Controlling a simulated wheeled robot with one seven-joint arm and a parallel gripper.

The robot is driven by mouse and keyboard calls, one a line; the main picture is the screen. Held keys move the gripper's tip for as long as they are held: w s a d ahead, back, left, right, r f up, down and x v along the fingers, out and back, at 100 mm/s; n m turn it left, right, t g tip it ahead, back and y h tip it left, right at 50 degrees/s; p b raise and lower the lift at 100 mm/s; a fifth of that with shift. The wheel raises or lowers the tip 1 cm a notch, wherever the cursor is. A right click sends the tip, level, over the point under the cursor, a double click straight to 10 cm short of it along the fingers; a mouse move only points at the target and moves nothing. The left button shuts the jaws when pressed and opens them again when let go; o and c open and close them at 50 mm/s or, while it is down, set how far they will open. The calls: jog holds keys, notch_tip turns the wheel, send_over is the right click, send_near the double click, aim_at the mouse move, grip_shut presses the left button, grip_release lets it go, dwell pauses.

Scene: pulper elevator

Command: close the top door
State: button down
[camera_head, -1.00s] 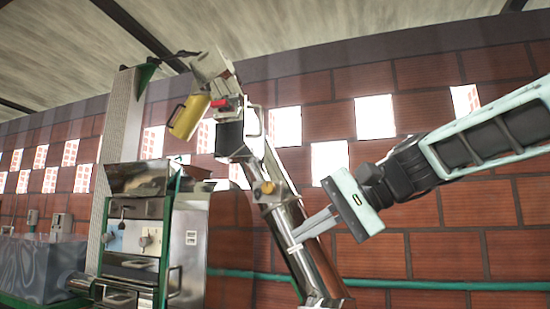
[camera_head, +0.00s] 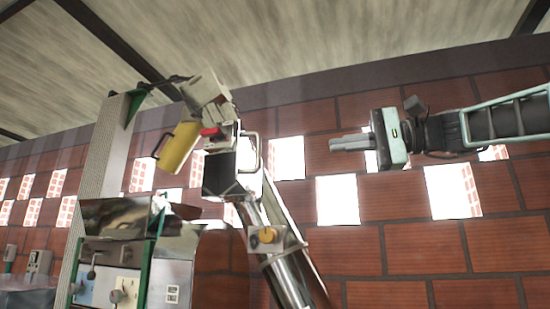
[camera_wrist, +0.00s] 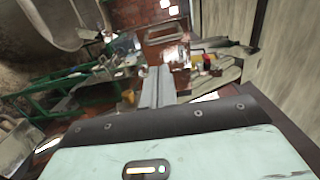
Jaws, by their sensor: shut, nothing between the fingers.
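The elevator (camera_head: 285,275) is a slanted metal tube with a boxy head. On the head, a panel with a loop handle (camera_head: 258,152) stands almost edge-on to the right of a dark square face (camera_head: 220,175); I take it for the top door, but cannot tell how far open it is. The handle and panel also seem to show ahead in the wrist view (camera_wrist: 166,32). My gripper (camera_head: 333,144) is shut and empty, pointing left at about handle height, with a clear gap to it. Its fingers show in the wrist view (camera_wrist: 157,75).
A yellow chute (camera_head: 178,148) with a handle hangs at the head's left. A metal hopper machine (camera_head: 115,218) stands at left. A brick wall (camera_head: 405,250) with openings is behind. The air between gripper and head looks free.

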jog(key=p+x, duration=0.6)
jog(key=x, duration=0.8)
jog(key=shift+w+r, duration=0.15)
jog(key=shift+w, duration=0.1)
jog(key=shift+s, duration=0.1)
